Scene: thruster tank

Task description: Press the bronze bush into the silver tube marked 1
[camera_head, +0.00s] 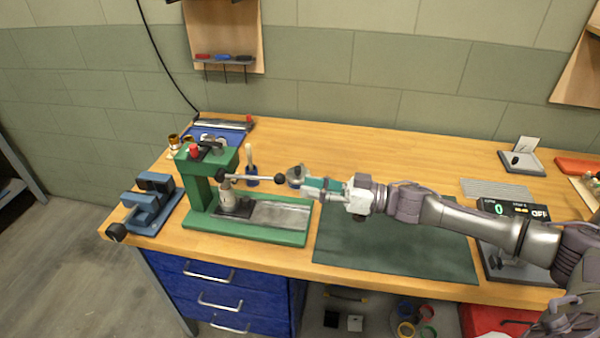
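The green arbor press (207,192) stands at the left of the workbench, with a lever bar (250,178) ending in dark balls. A small silvery cylindrical part (228,197) stands upright on the dark plate under its ram; I cannot read any mark or tell whether a bush sits in it. Small bronze-coloured pieces (174,141) are behind the press at the back left; I cannot tell which is the bush. My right gripper (298,180) reaches in from the right, its fingertips close to the lever's right ball. Its fingers are too small to judge. My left gripper is not in view.
A blue vise (150,205) stands left of the press. A dark green mat (390,247) lies clear below my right arm. A bottle with a brush (251,172) is behind the press. A device with a display (515,210) is at the right.

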